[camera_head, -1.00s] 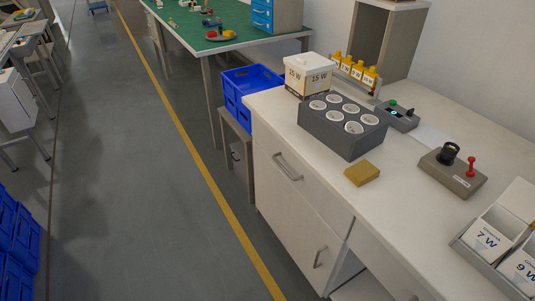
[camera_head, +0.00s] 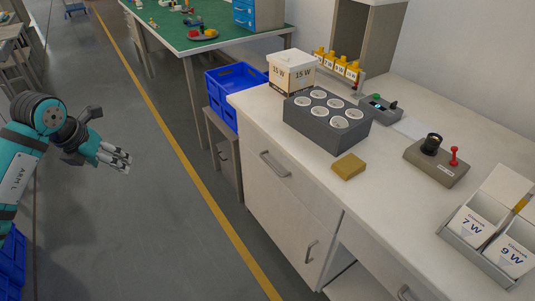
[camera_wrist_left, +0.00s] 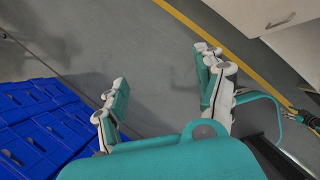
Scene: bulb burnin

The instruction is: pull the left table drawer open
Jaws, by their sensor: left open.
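The left table drawer (camera_head: 284,182) is a pale front panel under the white worktop, and it looks shut. Its grey bar handle (camera_head: 274,164) lies across the upper part of the front. In the left wrist view the handle (camera_wrist_left: 281,21) shows at the top right. My left gripper (camera_head: 126,160) is out over the floor, left of the table and well apart from the handle. In the left wrist view its two fingers (camera_wrist_left: 158,90) are spread, with nothing between them. My right gripper is not seen in the head view.
A cupboard door with a handle (camera_head: 310,250) is below the drawer. A blue crate (camera_head: 236,78) stands on a stool beside the table. A grey block with several round sockets (camera_head: 322,137) and a yellow sponge-like block (camera_head: 348,166) sit on the worktop. Clear floor lies between gripper and table.

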